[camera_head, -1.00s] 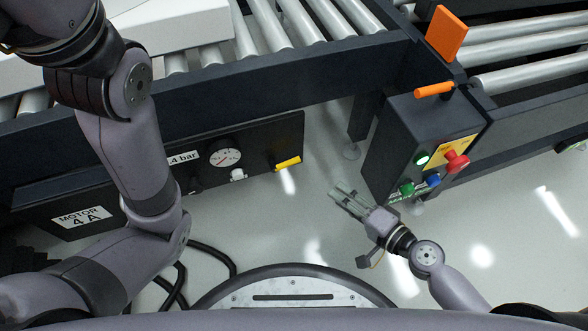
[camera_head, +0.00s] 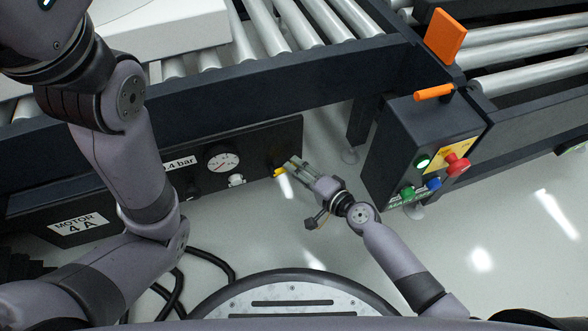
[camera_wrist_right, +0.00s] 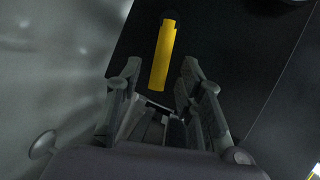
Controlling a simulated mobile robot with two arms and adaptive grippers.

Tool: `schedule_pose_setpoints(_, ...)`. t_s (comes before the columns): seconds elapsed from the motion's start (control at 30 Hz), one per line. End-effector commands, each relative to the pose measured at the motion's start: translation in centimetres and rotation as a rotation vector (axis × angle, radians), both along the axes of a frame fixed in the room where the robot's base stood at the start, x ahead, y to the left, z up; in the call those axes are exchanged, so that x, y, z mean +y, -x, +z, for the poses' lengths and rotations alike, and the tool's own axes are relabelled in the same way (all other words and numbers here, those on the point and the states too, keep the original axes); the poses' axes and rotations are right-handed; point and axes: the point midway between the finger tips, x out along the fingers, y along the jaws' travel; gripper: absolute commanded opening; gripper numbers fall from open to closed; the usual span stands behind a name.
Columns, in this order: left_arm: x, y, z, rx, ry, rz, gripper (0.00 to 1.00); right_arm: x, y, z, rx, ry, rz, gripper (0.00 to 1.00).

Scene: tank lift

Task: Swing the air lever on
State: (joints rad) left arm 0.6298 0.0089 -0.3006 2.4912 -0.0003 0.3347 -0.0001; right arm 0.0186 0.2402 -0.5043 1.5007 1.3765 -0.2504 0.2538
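The yellow air lever (camera_head: 279,172) sticks out from the right end of the dark panel under the conveyor. In the head view my right gripper (camera_head: 291,166) is at the lever and hides part of it. In the right wrist view the yellow lever (camera_wrist_right: 163,55) stands lengthwise ahead of the gap between the open fingers of my right gripper (camera_wrist_right: 156,82). No contact between fingers and lever shows. My left arm (camera_head: 120,130) comes in from the left, but its gripper lies outside the picture.
The dark panel (camera_head: 120,190) carries a pressure gauge (camera_head: 223,160) and a white knob (camera_head: 236,181) left of the lever. A control box (camera_head: 410,150) with several buttons and an orange handle (camera_head: 434,92) stands to the right.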

Motion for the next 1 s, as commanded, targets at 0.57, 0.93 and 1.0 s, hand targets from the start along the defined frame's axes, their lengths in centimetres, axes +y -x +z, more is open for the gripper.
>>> schedule_pose_setpoints(0.57, 0.1, 1.3, 0.4, -0.036, 0.002, -0.002, 0.00, 1.2, -1.3, -0.5, 0.000, 0.000, 0.000, 0.30)
schedule_pose_setpoints(0.93, 0.1, 1.0, 0.3, -0.030, 0.003, -0.002, 0.00, 1.1, -1.3, -0.5, 0.000, 0.000, 0.000, 0.05)
schedule_pose_setpoints(1.0, 0.0, 0.9, 0.3, -0.027, 0.002, -0.002, 0.00, 1.1, -1.3, -0.5, 0.001, 0.001, 0.000, 0.01)
